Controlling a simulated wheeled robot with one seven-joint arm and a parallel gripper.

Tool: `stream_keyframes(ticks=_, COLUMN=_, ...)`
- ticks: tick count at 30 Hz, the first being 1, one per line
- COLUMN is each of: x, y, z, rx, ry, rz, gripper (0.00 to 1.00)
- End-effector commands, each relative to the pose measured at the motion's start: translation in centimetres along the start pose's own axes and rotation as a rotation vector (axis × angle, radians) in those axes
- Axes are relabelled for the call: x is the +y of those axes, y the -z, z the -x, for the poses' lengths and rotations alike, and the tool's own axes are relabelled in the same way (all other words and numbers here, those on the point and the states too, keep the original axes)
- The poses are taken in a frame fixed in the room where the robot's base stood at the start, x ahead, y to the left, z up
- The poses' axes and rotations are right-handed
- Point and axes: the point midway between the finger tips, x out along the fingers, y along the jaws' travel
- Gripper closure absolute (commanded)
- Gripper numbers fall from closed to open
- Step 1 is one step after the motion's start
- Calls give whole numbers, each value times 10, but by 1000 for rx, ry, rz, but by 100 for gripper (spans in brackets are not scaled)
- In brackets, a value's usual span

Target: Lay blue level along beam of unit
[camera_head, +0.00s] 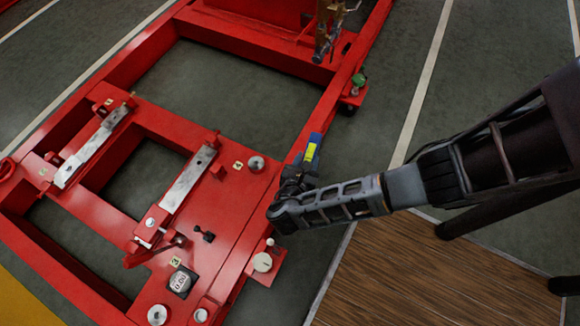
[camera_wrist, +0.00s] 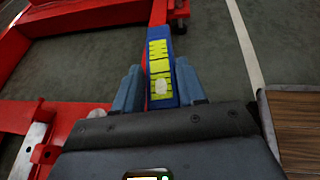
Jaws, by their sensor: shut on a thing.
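The blue level (camera_head: 310,152) has a yellow-green face and shows just beyond my gripper (camera_head: 297,180) in the head view. In the wrist view the blue level (camera_wrist: 161,75) stands between the two blue-grey fingers of my gripper (camera_wrist: 160,88), its long side pointing away from me. My gripper is shut on it. The red beam (camera_head: 338,97) of the unit runs up and to the right from there, and the level overlaps it in the head view. In the wrist view the beam (camera_wrist: 159,14) shows past the level's far end. I cannot tell whether the level touches the beam.
The red frame carries two metal rails (camera_head: 188,178) (camera_head: 92,146), a round gauge (camera_head: 180,282) and several knobs. A green-topped fitting (camera_head: 358,82) stands beside the beam. Open grey floor lies right of the frame, with a wooden platform (camera_head: 400,275) below my arm.

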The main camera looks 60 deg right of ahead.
Motion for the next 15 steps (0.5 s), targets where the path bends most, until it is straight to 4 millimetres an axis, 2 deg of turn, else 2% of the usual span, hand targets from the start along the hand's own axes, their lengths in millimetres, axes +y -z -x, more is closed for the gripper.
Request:
stream_keyframes(ticks=1, x=-11, y=14, z=-8, rx=-2, ry=41, rz=-16, gripper=100)
stream_keyframes(ticks=3, x=-23, y=20, z=-12, rx=-2, ry=86, rz=-35, gripper=100)
stream_keyframes(ticks=7, x=-35, y=26, z=-14, rx=-1, ry=132, rz=-55, gripper=100)
stream_keyframes(ticks=11, x=-30, y=33, z=-20, rx=0, ry=144, rz=-62, gripper=100)
stream_keyframes(ticks=15, x=-9, y=46, z=-30, rx=0, ry=142, rz=-61, gripper=100)
